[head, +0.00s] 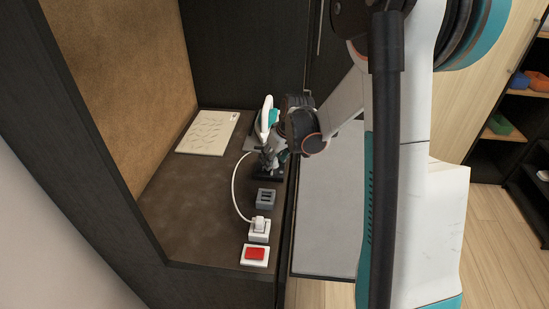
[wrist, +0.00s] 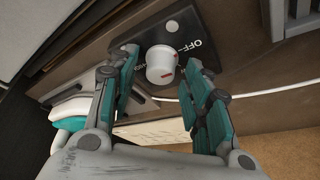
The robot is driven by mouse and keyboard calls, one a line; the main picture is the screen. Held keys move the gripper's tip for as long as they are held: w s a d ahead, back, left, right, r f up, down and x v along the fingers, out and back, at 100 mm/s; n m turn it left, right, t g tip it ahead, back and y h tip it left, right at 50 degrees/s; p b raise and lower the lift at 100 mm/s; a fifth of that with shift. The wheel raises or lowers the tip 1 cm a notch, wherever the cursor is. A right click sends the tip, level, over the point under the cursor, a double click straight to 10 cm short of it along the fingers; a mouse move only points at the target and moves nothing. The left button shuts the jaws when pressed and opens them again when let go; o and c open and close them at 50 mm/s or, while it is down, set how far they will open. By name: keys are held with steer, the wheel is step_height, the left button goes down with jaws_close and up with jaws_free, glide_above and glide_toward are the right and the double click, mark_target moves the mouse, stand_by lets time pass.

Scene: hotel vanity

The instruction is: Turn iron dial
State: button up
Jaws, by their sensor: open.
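The iron dial (wrist: 161,66) is a white round knob with red marks on a black plate (wrist: 183,30) lettered OFF. In the wrist view it sits between the tips of my gripper (wrist: 163,75). The two teal-and-grey fingers are open, one on each side of the knob, with visible gaps. In the head view my gripper (head: 270,158) is low over the black plate (head: 267,177), and the dial is hidden behind it. The white and teal iron (head: 265,118) stands just beyond; part of it also shows at left in the wrist view (wrist: 72,112).
A white cord (head: 234,188) curves from near the iron to a plug in a white socket (head: 259,229). A grey socket block (head: 265,198) and a red switch (head: 255,254) line the counter's front. A pale patterned panel (head: 208,132) lies at the back left. The counter's left middle is clear.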

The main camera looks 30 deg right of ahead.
steer(key=shift+c, duration=0.5)
steer(key=c, duration=0.9)
steer(key=shift+c, duration=0.2)
steer(key=m, duration=0.2)
steer(key=m+h, duration=0.1)
steer(key=m, duration=0.1)
steer(key=m+h, duration=0.1)
steer(key=shift+a+m, duration=0.25)
steer(key=shift+m, duration=0.15)
steer(key=m+h, duration=0.1)
steer(key=m, duration=0.2)
steer(key=m+g+h, duration=0.1)
steer(key=m, duration=0.1)
steer(key=shift+w+m+g, duration=0.1)
steer(key=shift+m+g, duration=0.2)
steer(key=shift+m, duration=0.1)
